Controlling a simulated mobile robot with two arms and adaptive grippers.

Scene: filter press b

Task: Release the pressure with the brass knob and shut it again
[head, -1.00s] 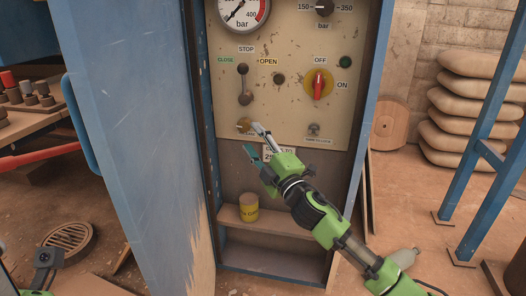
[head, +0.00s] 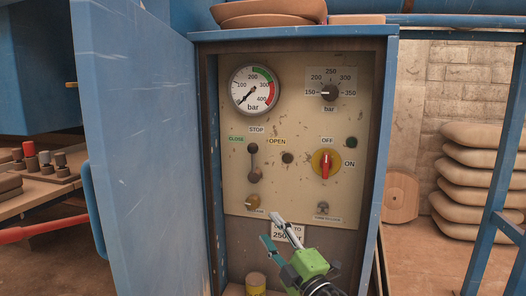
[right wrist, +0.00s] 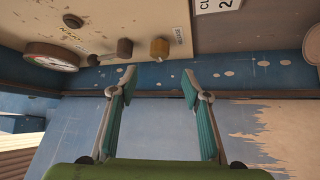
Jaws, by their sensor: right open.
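The brass knob (head: 252,202) sits low on the left of the beige control panel (head: 290,120), above a small label. In the right wrist view the brass knob (right wrist: 159,48) is ahead of the fingers, roughly centred between them. My right gripper (head: 273,232) is open and empty, just below and right of the knob in the head view. Its two fingers (right wrist: 159,85) are spread with clear space between them and do not touch the knob. The pressure gauge (head: 255,90) has its needle at the lower left, near the low end.
A dark lever (head: 254,163), a red and yellow switch (head: 326,165) at OFF and a pressure dial (head: 329,92) share the panel. The open blue cabinet door (head: 145,150) stands left. A yellow can (head: 256,283) is below.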

